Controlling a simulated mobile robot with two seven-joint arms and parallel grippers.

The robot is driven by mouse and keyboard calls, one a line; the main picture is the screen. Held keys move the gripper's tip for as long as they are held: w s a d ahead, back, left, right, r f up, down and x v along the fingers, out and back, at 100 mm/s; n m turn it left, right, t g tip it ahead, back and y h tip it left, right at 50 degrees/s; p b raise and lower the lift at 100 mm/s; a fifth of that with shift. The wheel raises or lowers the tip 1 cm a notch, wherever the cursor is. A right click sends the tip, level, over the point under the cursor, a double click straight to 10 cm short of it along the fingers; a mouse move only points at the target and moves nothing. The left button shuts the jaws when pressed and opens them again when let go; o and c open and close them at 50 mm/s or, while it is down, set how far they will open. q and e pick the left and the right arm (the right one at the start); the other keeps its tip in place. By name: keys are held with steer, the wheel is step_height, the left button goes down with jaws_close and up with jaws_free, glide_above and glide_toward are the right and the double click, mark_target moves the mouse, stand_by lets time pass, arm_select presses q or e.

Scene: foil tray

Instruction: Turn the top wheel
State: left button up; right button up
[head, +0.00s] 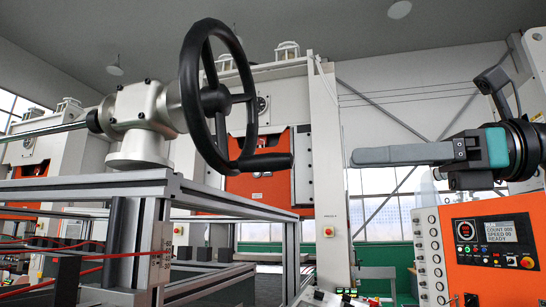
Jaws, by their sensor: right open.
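The top wheel (187,96) is a black handwheel with a spoked hub, seen at an angle in the head view. It is mounted on a silver gearbox (142,108) on top of a metal frame. A black handle (265,162) sticks out to the right from the wheel's lower rim. My right gripper (358,157) comes in from the right at about the handle's height. Its long grey finger points left toward the handle, with a clear gap between them. It holds nothing; the second finger is hidden or edge-on. My left gripper is not in view.
The aluminium frame (140,186) carries the gearbox at left. An orange control panel (492,240) with buttons and a display stands at lower right, below my right arm. Large white and orange machines stand behind. The space between wheel handle and gripper is free.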

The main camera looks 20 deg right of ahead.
mark_target(232, 165)
steer(key=p+x, duration=0.2)
steer(key=x, duration=1.1)
steer(key=shift+w+a+r, duration=0.1)
steer(key=shift+a+r, duration=0.05)
steer(key=shift+a, duration=0.15)
steer(key=shift+w+a, duration=0.35)
steer(key=shift+a, duration=0.05)
jaws_close()
stand_by(0.6)
